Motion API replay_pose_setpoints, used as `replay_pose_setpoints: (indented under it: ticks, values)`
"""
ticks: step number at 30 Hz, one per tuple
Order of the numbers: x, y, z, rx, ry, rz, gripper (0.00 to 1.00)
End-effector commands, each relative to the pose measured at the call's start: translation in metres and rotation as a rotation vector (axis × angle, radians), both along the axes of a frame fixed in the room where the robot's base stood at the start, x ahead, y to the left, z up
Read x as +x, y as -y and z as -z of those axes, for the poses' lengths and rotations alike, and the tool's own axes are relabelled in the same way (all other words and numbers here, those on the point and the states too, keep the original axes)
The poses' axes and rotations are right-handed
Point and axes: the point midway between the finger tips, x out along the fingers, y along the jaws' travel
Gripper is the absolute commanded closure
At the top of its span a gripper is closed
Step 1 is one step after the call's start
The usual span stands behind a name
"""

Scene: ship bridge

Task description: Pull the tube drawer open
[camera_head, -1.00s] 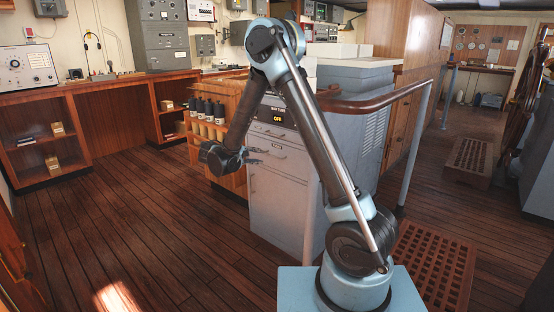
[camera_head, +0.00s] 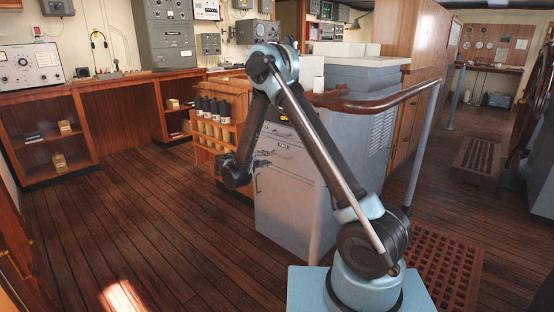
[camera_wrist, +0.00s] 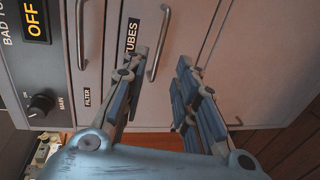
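The tube drawer (camera_wrist: 185,30) is in the front of a grey cabinet (camera_head: 296,205) and looks shut. In the wrist view it carries a "TUBES" label (camera_wrist: 130,36) and a metal bar handle (camera_wrist: 159,43). My gripper (camera_wrist: 162,64) is open and empty. Its fingers point at the drawer front, with the handle in the gap between them, nearer the left finger. Contact cannot be told. In the head view my gripper (camera_head: 266,158) is in front of the cabinet's upper drawers, partly hiding them.
Another handle (camera_wrist: 80,35) with a "FILTER" label is beside the tube drawer, near a dark knob (camera_wrist: 41,103). A wooden rack of bottles (camera_head: 215,130) stands left of the cabinet. A handrail (camera_head: 385,100) runs along its right. The plank floor (camera_head: 150,225) at left is clear.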

Motion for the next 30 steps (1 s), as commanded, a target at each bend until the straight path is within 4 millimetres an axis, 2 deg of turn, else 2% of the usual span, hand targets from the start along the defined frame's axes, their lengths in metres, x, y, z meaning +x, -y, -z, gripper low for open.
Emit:
replay_pose_setpoints:
  ticks: [9,15,21,29,30]
  values:
    - [0.043,0.035,0.012,0.0,0.0,0.002,0.73]
    - [0.062,0.048,0.017,0.0,0.0,0.001,0.73]
    - [0.07,0.055,0.019,0.0,0.0,0.0,0.73]
    - [0.07,0.055,0.019,0.0,0.0,0.0,0.73]
    - [0.07,0.055,0.019,0.0,0.0,0.0,0.79]
